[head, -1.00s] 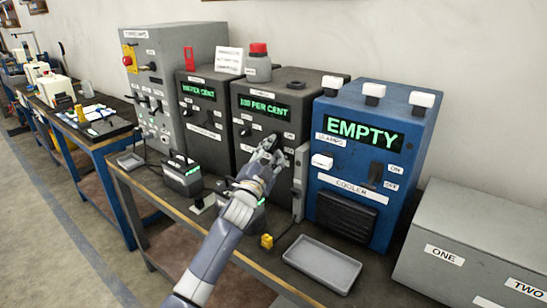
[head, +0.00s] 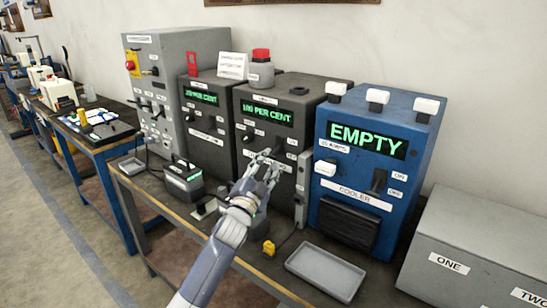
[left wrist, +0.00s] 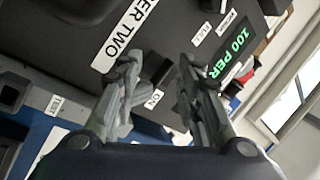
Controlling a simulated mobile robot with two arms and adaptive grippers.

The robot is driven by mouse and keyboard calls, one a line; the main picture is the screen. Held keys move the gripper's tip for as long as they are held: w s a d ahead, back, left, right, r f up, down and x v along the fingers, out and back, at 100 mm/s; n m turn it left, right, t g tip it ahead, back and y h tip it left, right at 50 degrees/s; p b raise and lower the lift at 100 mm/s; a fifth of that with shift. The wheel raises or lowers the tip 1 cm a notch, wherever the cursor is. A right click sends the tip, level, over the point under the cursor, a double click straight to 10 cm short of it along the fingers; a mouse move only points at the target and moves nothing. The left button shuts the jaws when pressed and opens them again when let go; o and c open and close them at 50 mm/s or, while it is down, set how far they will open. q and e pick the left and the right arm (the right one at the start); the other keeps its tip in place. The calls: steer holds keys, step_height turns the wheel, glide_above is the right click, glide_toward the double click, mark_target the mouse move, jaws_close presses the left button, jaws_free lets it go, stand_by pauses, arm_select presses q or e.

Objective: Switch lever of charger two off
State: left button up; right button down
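Charger two (head: 270,92) is the right-hand dark box, with a green "100 PER CENT" display; its "ER TWO" label (left wrist: 125,35) shows in the left wrist view. My left gripper (head: 265,163) is in front of its lower front panel. In the left wrist view the gripper (left wrist: 158,78) has two fingers spread apart. A black lever (left wrist: 155,72) on the charger shows between them, nearer the left finger, beside an "ON" label (left wrist: 153,98). I cannot tell whether a finger touches it. In the head view the gripper partly hides this area. My right gripper is not in view.
A blue cooler (head: 365,160) reading "EMPTY" stands close on the right. A second dark charger (head: 205,115) adjoins on the left. A grey tray (head: 325,272), a yellow plug (head: 268,247) and a battery-like block (head: 184,180) sit on the bench in front.

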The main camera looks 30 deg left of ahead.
arm_select(q)
steer(key=shift+d+r+v, duration=0.1)
steer(key=shift+d+v, duration=0.05)
steer(key=shift+v, duration=0.6)
steer(key=shift+d+r+v, duration=0.1)
steer(key=shift+v, duration=0.7)
steer(key=shift+d+r+v, duration=0.1)
steer(key=shift+d+v, duration=0.05)
steer(key=shift+v, duration=0.6)
steer(key=shift+d, duration=0.1)
